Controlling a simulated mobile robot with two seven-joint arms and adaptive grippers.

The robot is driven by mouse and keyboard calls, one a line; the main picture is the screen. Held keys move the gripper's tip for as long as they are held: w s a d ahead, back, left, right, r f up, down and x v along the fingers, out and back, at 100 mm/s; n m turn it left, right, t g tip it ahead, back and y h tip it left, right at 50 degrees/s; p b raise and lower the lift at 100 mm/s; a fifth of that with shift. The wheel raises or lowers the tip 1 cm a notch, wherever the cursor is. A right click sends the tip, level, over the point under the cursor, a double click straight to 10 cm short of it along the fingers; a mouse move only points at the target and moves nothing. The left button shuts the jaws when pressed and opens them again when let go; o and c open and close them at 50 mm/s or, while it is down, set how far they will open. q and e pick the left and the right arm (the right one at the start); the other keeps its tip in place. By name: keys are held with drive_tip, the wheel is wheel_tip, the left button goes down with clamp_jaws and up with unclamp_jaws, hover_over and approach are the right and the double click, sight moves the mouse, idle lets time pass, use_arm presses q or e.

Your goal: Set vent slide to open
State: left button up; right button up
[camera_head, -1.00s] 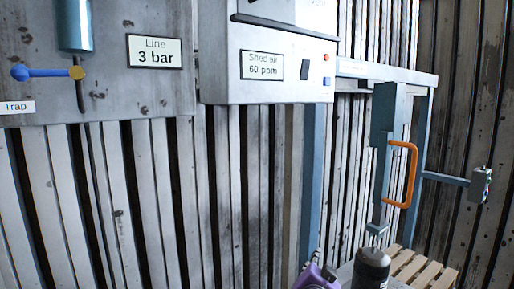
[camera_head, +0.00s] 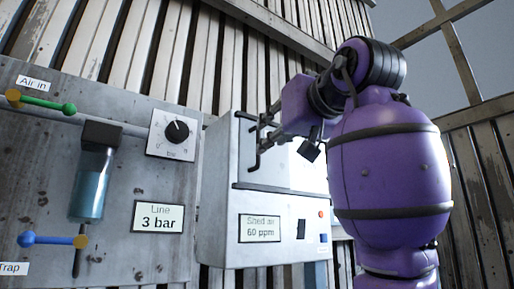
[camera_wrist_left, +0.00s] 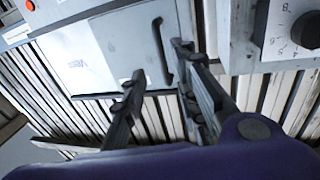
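The vent slide is a pale panel on the front of the white wall box (camera_head: 218,190). In the left wrist view the panel (camera_wrist_left: 115,45) has a small label and a dark bar handle (camera_wrist_left: 161,50). In the head view the purple left arm partly hides it. My left gripper (camera_head: 257,140) is in front of the box. In the left wrist view its two dark fingers (camera_wrist_left: 158,64) are spread apart, with the handle in the gap between their tips. I cannot tell whether they touch it. My right gripper is not in view.
Left of the box, a grey panel (camera_head: 130,190) carries a bar dial (camera_head: 177,132), a green lever (camera_head: 45,104), a blue lever (camera_head: 45,240) and a filter bowl (camera_head: 90,190). The dial also shows close in the left wrist view (camera_wrist_left: 290,30).

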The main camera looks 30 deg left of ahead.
sight(259, 165)
use_arm(q)
drive_tip(key=x, duration=0.7)
drive_tip(key=shift+w+a, duration=0.1)
drive_tip(key=shift+a, duration=0.3)
clamp_jaws()
